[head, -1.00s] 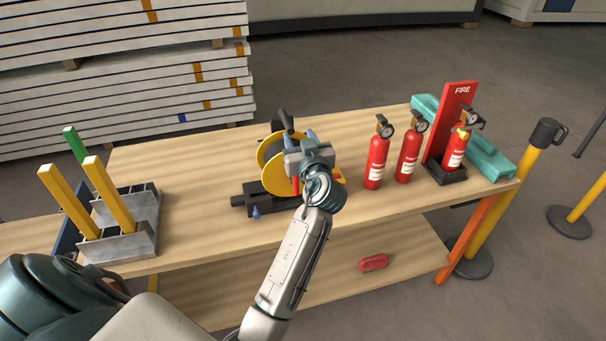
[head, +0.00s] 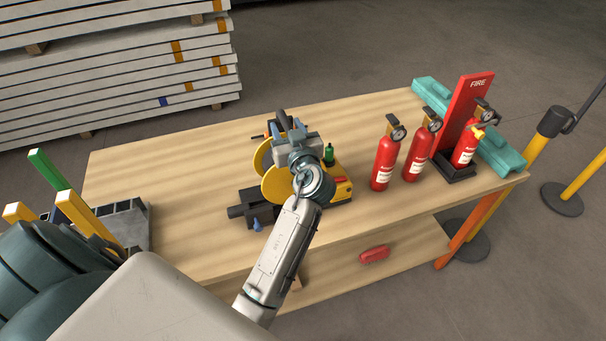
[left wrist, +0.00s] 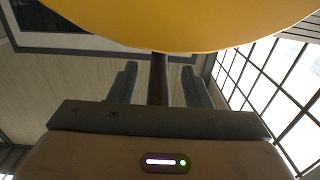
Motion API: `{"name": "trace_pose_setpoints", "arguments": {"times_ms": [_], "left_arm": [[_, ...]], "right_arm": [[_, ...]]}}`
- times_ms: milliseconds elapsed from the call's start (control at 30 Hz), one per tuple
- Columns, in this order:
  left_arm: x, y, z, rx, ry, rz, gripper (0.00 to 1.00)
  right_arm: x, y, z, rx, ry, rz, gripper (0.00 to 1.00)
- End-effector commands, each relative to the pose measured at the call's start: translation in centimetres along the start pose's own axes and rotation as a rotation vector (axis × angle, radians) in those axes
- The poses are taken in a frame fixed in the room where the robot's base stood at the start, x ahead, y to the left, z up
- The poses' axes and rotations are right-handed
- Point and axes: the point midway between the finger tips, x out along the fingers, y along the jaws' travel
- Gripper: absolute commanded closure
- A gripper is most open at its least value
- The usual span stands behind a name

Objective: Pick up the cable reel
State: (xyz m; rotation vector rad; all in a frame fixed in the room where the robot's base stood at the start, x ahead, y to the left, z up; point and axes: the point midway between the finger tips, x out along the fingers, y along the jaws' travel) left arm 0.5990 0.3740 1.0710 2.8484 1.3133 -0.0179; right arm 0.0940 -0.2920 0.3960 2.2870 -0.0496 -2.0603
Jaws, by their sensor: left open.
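The cable reel (head: 277,186) has round yellow flanges and stands on the wooden table, partly hidden behind my left arm. My left gripper (head: 292,132) is at the top of the reel, beside a dark upright part (head: 281,118). In the left wrist view, the open fingers (left wrist: 158,88) stand on either side of a dark rod, with gaps on both sides. A yellow flange (left wrist: 190,22) fills the top of that view. My right gripper is not in view.
A dark block (head: 250,207) and a yellow item with a red part (head: 341,187) sit close around the reel. Red fire extinguishers (head: 385,160) stand to the right, near a red fire stand (head: 465,105). A grey rack (head: 125,225) is at left.

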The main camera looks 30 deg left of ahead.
Motion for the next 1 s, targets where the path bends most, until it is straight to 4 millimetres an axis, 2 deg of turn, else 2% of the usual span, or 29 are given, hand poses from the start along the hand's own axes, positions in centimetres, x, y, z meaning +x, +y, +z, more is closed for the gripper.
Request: {"name": "trace_pose_setpoints", "arguments": {"times_ms": [67, 100, 300, 467, 767, 1000], "left_arm": [[0.0, 0.0, 0.1, -0.001, -0.001, 0.000, 0.56], [0.0, 0.0, 0.0, -0.001, 0.000, 0.000, 0.60], [0.0, 0.0, 0.0, -0.001, 0.000, 0.001, 0.99], [0.0, 0.0, 0.1, 0.000, -0.002, 0.000, 1.00], [0.0, 0.0, 0.4, 0.003, -0.007, 0.000, 1.00], [-0.1, 0.0, 0.6, 0.004, -0.011, -0.001, 1.00]], "right_arm": [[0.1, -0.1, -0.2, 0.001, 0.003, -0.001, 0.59], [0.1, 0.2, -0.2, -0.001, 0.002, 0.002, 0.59], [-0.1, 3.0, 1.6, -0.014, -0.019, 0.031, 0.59], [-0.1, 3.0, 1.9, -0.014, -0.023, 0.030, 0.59], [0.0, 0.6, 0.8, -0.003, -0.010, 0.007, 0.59], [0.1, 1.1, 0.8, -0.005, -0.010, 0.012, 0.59]]}}
